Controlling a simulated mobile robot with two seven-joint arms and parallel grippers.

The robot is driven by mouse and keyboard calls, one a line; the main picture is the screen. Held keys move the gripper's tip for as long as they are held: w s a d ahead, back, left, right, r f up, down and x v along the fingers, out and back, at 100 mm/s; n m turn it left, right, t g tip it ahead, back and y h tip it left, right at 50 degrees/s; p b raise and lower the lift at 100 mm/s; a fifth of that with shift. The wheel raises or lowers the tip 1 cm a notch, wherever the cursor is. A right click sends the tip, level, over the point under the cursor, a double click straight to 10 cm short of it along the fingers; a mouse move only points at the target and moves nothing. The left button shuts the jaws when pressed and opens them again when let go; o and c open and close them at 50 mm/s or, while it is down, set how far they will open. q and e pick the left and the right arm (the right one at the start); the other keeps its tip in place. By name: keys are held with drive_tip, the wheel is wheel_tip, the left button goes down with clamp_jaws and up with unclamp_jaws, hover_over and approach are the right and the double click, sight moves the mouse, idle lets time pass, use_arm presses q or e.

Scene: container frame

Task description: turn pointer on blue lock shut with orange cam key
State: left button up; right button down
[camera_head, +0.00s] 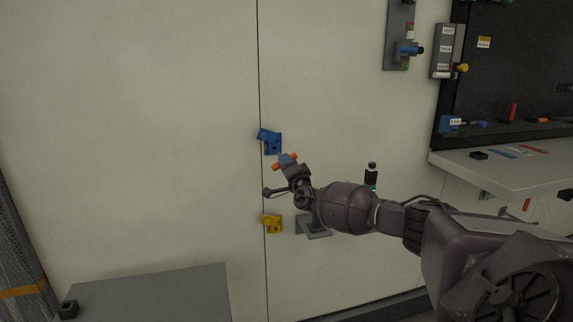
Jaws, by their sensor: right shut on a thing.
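The blue lock (269,141) is mounted on the pale wall panel beside the vertical seam. A small red mark shows on it, but I cannot make out the pointer's position. My right gripper (288,164) reaches in from the right and is shut on the orange cam key (278,166). Orange shows on both sides of the blue-grey part at the grip. The key is just below and right of the blue lock, and it appears apart from it. My left gripper is not in view.
A yellow lock (272,224) sits lower on the same seam, below my right gripper. A grey bracket (314,229) projects from the wall behind my arm. A grey table (150,293) is at lower left, and a workbench (520,178) at right. The wall left of the seam is clear.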

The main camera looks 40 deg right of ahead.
drive_tip(key=s+a, duration=0.3)
drive_tip(key=s, duration=0.4)
drive_tip(key=shift+a, duration=0.35)
idle(0.6)
